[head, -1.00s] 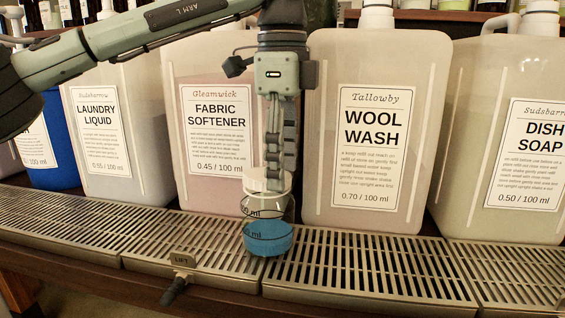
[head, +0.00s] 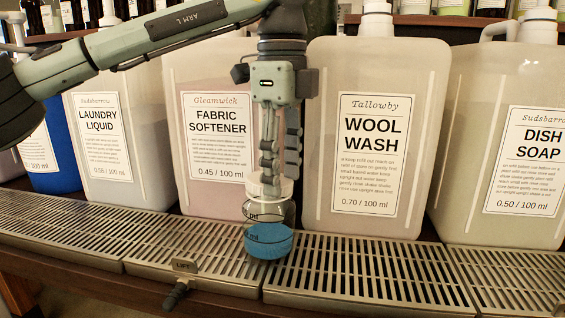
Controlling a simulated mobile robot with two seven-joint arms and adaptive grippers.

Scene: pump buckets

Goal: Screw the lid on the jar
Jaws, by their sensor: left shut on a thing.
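A small clear jar (head: 268,240) with blue liquid in its lower part stands upright on the metal drip grating. A whitish lid (head: 270,187) sits at the jar's mouth; I cannot tell how tightly it is seated. My left gripper (head: 271,178) points straight down above the jar, its fingers shut on the lid. The fingers hide part of the lid's top. My right gripper is not in view.
Large refill containers stand behind the grating: laundry liquid (head: 115,160), fabric softener (head: 205,165), wool wash (head: 370,150) and dish soap (head: 500,150). A "LIFT" tab (head: 184,266) sticks up at the grating's front edge. The grating (head: 370,275) is clear to the right of the jar.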

